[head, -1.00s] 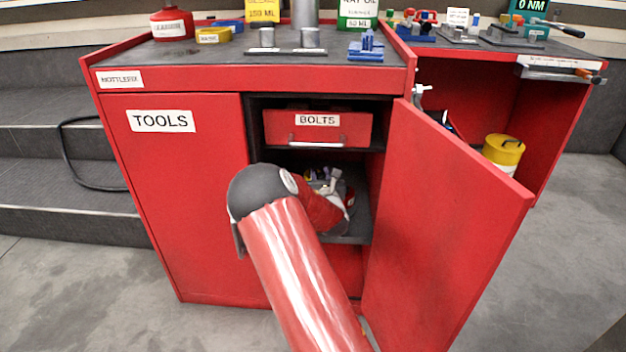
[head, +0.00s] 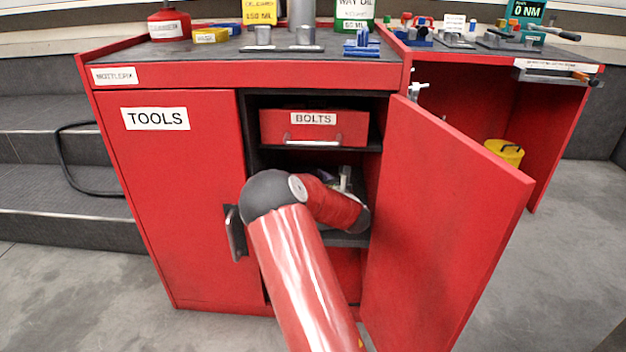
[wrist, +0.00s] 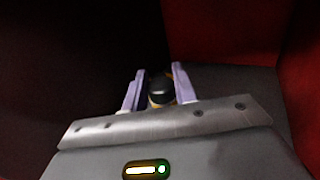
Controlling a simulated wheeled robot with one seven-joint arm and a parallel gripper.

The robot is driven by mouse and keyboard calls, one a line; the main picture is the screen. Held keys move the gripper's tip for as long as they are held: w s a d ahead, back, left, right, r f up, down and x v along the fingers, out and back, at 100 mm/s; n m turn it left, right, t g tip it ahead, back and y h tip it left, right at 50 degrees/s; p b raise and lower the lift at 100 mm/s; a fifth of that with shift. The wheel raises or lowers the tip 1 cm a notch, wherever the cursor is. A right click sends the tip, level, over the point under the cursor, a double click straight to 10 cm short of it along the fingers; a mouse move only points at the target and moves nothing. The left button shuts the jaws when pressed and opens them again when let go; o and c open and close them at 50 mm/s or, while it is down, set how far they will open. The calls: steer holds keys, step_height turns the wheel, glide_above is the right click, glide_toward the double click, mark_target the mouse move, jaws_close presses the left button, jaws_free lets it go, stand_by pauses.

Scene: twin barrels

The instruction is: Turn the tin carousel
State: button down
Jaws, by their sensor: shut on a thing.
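In the wrist view my gripper (wrist: 158,70) has its two pale purple fingers on either side of a small dark-topped round piece (wrist: 160,86) with a yellowish band below. It is shut on this piece. I cannot tell whether the piece is a tin or a knob of the carousel. In the head view my arm reaches into the open compartment below the BOLTS drawer (head: 314,126). My arm hides most of that compartment, and the carousel cannot be made out clearly there.
The red cabinet's right door (head: 445,210) stands open beside my arm. The left TOOLS door (head: 165,190) is shut, with a metal handle (head: 234,235). A red wall stands close by in the wrist view (wrist: 225,35). A yellow can (head: 505,153) sits in the neighbouring cabinet.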

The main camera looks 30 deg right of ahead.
stand_by(0.4)
steer(key=c, duration=1.1)
jaws_free()
steer(key=shift+c, duration=0.2)
